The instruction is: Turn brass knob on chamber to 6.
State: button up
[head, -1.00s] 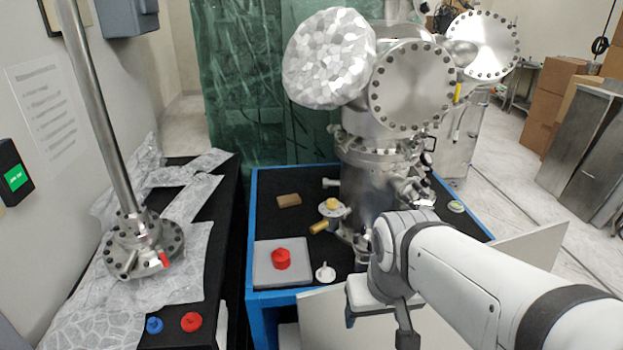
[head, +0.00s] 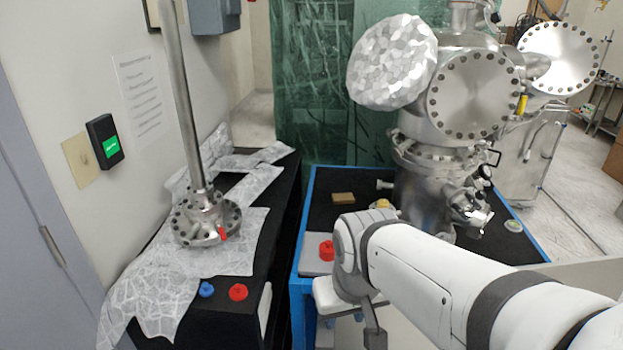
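The steel chamber (head: 425,195) stands on the blue-edged black table, with a large round bolted flange (head: 472,97) facing me. A small yellowish part (head: 382,204) shows low at the chamber's left side, just above my arm. I cannot tell whether it is the brass knob. The area below it is hidden behind my arm, and no number marks are readable. My gripper (head: 372,325) hangs at the wrist's lower end, in front of the table's front edge. Only a dark part of it shows, so its opening cannot be told. It appears apart from the chamber.
A red knobbed part (head: 326,250) on a grey plate is partly covered by my arm. A brown block (head: 343,198) lies behind it. The left black bench holds a flanged steel post (head: 205,215), foil, a blue cap (head: 206,289) and a red cap (head: 238,292).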

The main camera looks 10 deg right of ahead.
aim_at(380, 204)
jog(key=u, duration=0.4)
jog(key=k, duration=1.75)
jog(key=z, duration=1.1)
jog(key=i, duration=1.65)
jog(key=z, duration=0.05)
